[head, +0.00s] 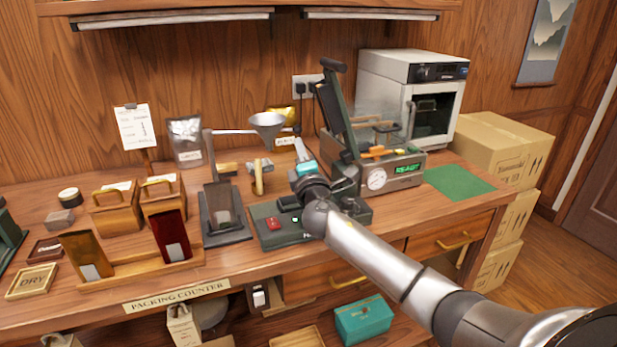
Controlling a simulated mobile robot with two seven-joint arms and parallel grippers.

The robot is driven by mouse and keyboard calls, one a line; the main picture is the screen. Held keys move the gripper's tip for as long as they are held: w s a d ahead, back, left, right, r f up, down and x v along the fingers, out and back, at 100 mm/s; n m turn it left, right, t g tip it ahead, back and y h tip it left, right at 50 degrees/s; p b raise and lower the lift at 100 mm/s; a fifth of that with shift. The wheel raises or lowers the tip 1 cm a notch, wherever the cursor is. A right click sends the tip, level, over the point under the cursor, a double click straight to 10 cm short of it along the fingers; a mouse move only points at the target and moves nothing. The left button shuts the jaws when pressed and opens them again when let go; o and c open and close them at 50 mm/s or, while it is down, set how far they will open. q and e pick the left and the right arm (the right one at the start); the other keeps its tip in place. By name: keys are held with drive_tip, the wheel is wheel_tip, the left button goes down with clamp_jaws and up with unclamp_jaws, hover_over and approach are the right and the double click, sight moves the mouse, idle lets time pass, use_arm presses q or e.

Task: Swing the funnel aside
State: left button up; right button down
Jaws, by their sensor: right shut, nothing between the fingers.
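The funnel (267,120) is a grey metal cone at the counter's back middle. A thin horizontal arm (232,131) joins it to the upright post (207,155) of a dark stand (226,236). A dark pouch (219,204) stands upright on that stand, left of the funnel cone. My right gripper (300,146) is shut and empty, pointing up and away just right of the funnel and slightly lower in the picture. I cannot tell whether it touches the funnel. My left gripper is out of view.
A dark device (271,238) sits under my right wrist. The sealer (405,181) with raised lid and READY display is to the right. Wooden boxes (112,211) and upright pouches (170,238) fill the left. A green mat (460,182) lies clear at right.

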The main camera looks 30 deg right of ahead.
drive_tip(key=v, duration=1.2)
drive_tip(key=shift+p, duration=0.4)
drive_tip(key=s+a+f+m+g+y, duration=0.1)
drive_tip(key=s+a+f+m+g, duration=0.2)
drive_tip(key=s+f+m+g, duration=0.4)
drive_tip(key=s+a+f+m+g+y, duration=0.1)
drive_tip(key=s+a+f+m+g, duration=0.15)
drive_tip(key=s+f, duration=0.5)
drive_tip(key=s+a+f+m+g+y, duration=0.5)
drive_tip(key=s+a+f+g+y, duration=0.15)
drive_tip(key=s+a, duration=0.65)
wheel_tip(320, 180, down, 24)
drive_tip(key=s+d, duration=0.2)
drive_tip(key=s+d+f+n+g, duration=0.1)
drive_tip(key=s+d+f, duration=0.1)
drive_tip(key=s+f, duration=1)
drive_tip(key=s, duration=0.3)
drive_tip(key=shift+d+f+h, duration=0.35)
drive_tip(key=shift+f, duration=0.05)
